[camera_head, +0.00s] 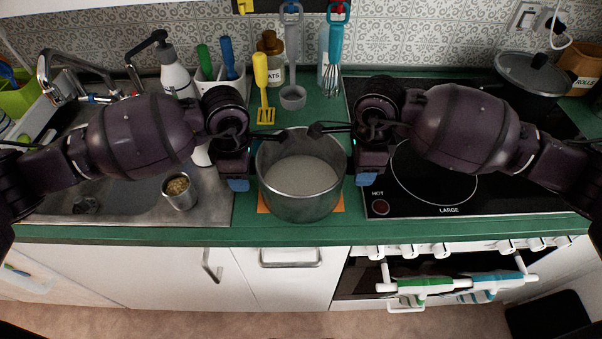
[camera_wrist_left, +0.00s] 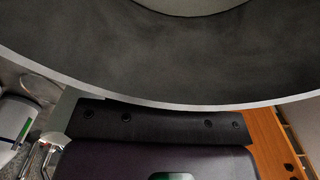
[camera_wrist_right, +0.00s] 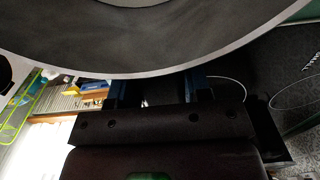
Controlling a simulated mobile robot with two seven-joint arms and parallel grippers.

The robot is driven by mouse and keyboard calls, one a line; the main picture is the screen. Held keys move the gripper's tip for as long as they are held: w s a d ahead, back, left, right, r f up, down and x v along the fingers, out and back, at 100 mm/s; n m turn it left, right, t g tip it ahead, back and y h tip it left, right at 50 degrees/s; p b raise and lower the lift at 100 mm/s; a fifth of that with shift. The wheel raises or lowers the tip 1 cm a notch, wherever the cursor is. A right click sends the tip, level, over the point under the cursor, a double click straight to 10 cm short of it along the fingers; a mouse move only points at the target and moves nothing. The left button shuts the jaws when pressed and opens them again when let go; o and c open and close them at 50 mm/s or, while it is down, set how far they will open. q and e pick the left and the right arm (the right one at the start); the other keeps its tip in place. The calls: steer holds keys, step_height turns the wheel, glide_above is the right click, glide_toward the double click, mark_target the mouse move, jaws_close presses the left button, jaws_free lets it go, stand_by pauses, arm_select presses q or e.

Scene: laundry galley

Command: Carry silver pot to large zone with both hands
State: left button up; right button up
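The silver pot (camera_head: 302,207) stands upright on an orange mat (camera_head: 338,207) on the green counter, with pale contents inside. The large zone (camera_head: 467,188) is the ring marked LARGE on the black hob to the right, and it looks bare. My left gripper (camera_head: 238,184) is at the pot's left side; its fingers are hidden in the left wrist view, under the pot's rim (camera_wrist_left: 165,103). My right gripper (camera_head: 366,178) is at the pot's right side. In the right wrist view its blue fingers are apart, below the rim (camera_wrist_right: 130,74). The pot's handles are hidden.
A lidded dark pan (camera_head: 535,75) sits at the hob's back right. The counter's front edge is close.

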arm_select(q)
jaws_close()
arm_select(e)
jaws_close()
arm_select(q)
steer(key=shift+r, duration=0.2)
arm_select(e)
steer(key=shift+r, duration=0.2)
